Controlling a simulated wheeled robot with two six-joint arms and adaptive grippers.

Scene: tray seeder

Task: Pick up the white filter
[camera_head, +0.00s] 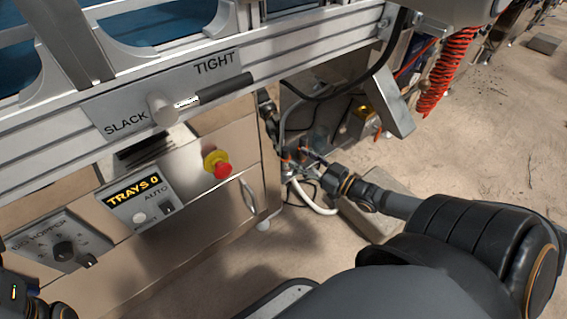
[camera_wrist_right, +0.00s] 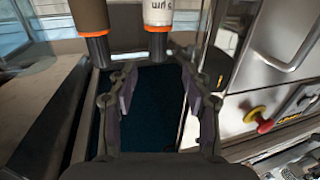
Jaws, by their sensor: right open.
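The white filter (camera_wrist_right: 158,14) shows in the right wrist view at the top centre, a white cylinder with dark "µm" lettering and an orange ring at its lower end. Its upper part is cut off by the frame. My right gripper (camera_wrist_right: 155,62) is open and empty, its two fingers spread below the filter in the picture. I cannot tell the exact gap. In the head view my right gripper (camera_head: 308,155) reaches in beside the machine's end, and I cannot make out the white filter there. Only a dark part of my left arm shows at the lower left.
A brown cylinder (camera_wrist_right: 89,16) with an orange ring hangs left of the white filter. A steel cabinet (camera_head: 190,200) with a red stop button (camera_head: 222,170) stands left of my right gripper. Hoses and cables surround the gripper. Sandy floor lies open to the right.

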